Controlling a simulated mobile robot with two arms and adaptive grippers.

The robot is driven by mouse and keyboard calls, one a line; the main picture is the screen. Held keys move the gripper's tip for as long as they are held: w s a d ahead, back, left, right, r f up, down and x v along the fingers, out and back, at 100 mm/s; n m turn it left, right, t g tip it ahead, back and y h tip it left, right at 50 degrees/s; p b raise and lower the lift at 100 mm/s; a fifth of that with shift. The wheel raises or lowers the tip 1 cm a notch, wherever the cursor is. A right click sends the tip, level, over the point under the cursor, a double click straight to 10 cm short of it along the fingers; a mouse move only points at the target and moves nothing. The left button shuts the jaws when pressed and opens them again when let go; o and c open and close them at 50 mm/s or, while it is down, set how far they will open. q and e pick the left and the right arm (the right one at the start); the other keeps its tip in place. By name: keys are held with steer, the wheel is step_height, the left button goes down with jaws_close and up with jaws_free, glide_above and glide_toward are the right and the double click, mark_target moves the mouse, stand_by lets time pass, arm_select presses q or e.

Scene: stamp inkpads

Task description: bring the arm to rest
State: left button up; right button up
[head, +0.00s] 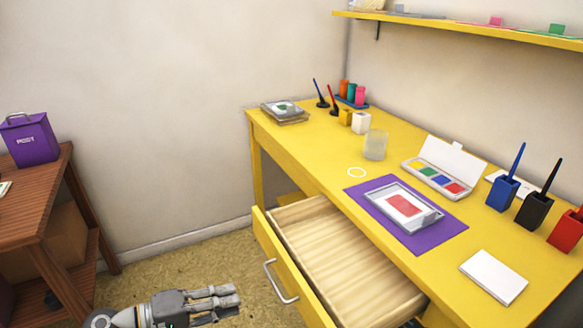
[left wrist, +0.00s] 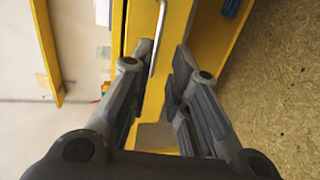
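My left gripper (head: 232,299) is low at the bottom of the head view, left of the open drawer (head: 345,258) and apart from its front. In the left wrist view, the two fingers of my left gripper (left wrist: 164,62) stand apart with nothing between them. The drawer handle (left wrist: 158,38) shows beyond the fingertips there; it also shows in the head view (head: 280,282). My right gripper is in neither view.
The yellow desk (head: 320,150) holds a purple mat (head: 440,238) with a framed red card, an inkpad set (head: 438,180), a glass (head: 375,146) and pen holders. The floor between is clear.

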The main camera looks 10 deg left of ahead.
arm_select(q)
steer(key=s+d+f+m+g+y, duration=0.1)
steer(key=s+f+m+g+y, duration=0.4)
steer(key=f, duration=0.7)
steer(key=s+d+f+m+y, duration=0.25)
steer(key=s+f, duration=0.45)
steer(key=f, duration=0.5)
steer(key=s+a+f+g+y+p, duration=0.1)
steer(key=s+a+f+p, duration=0.1)
steer(key=s+f+p, duration=0.2)
steer(key=s+a+f+m+g+y+p, duration=0.1)
steer(key=s+f+p, duration=0.3)
steer(key=s+p, duration=0.4)
steer(key=s+a+f+m+g+y+p, duration=0.1)
steer(key=s+a+f+y+p, duration=0.2)
steer(key=s, duration=1)
steer(key=p, duration=0.3)
steer(key=shift+a+f, duration=0.2)
steer(key=shift+f, duration=0.2)
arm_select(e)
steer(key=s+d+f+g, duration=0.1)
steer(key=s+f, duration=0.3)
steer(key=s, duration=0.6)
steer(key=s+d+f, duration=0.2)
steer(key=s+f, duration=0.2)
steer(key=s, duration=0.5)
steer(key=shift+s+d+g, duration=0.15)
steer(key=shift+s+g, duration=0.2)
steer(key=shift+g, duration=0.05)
